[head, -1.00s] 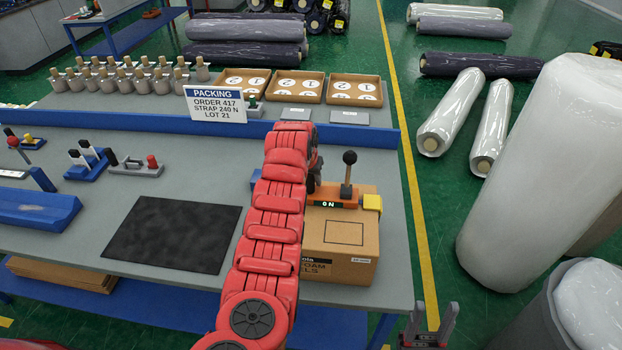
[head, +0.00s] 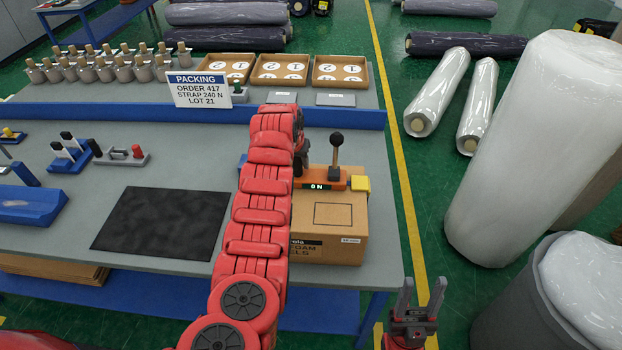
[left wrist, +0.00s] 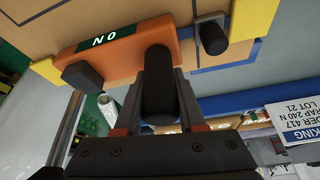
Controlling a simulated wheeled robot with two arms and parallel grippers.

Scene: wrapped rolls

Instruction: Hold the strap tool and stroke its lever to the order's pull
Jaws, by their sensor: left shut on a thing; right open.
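The orange strap tool (head: 334,182) sits on the top of a cardboard box (head: 325,241) on the bench. Its display reads 0 N in the head view. Its lever (head: 336,147) with a black ball knob stands nearly upright. My left gripper (head: 300,166) is largely hidden behind its own red arm. In the left wrist view the left gripper's fingers are shut on the tool's black grip (left wrist: 160,82), below the orange body (left wrist: 118,50). My right gripper (head: 420,296) is open and empty, off the front right of the bench. The order sign (head: 200,89) reads order 417, strap 240 N, lot 21.
A black mat (head: 160,222) lies left of my arm. A blue rail (head: 130,116) crosses the bench; trays (head: 281,84) with numbered discs stand behind it. A large wrapped roll (head: 540,150) stands on the floor at right. The bench beside the mat's right edge is partly covered by my arm.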

